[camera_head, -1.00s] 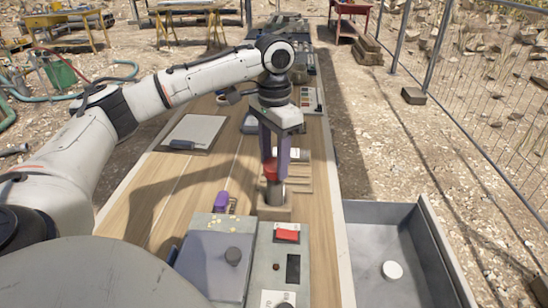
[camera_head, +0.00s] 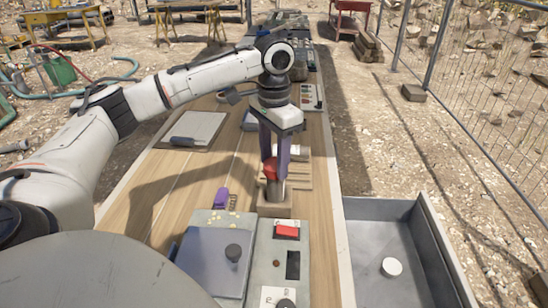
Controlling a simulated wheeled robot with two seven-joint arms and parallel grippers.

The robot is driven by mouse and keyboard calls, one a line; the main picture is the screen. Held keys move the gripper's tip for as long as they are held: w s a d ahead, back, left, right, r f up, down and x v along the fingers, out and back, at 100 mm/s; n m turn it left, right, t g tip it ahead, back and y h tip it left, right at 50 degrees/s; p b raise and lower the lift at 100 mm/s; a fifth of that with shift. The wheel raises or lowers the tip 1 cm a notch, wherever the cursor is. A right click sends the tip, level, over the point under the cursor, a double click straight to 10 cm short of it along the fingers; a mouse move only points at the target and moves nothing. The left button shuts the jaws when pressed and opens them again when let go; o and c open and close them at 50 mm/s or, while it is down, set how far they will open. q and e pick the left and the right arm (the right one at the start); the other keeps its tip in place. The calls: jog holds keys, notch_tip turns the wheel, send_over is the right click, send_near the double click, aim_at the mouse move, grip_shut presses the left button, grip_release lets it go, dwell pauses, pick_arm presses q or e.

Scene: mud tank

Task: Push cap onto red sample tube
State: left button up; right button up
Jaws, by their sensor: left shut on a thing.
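My left gripper (camera_head: 272,164) points down over the wooden table and is shut on a red cap (camera_head: 270,170). Directly below the cap is a grey cylindrical tube (camera_head: 274,190) standing upright in a small tan block (camera_head: 274,208). The cap appears to meet the top of the tube, but I cannot tell how far it sits on it. The gripper fingers partly hide the cap. My right gripper does not show.
A grey device with a red switch (camera_head: 287,230) stands in front of the block. A purple item (camera_head: 221,198) lies to its left. A clipboard (camera_head: 195,130) lies farther back. A grey tray (camera_head: 385,211) with a white round piece (camera_head: 391,267) is at the right.

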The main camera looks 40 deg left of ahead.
pick_arm(q)
jog(key=shift+f, duration=0.15)
jog(key=o, duration=1.1)
jog(key=shift+o, duration=0.4)
jog(key=o, duration=0.5)
jog(key=shift+r, duration=3.5)
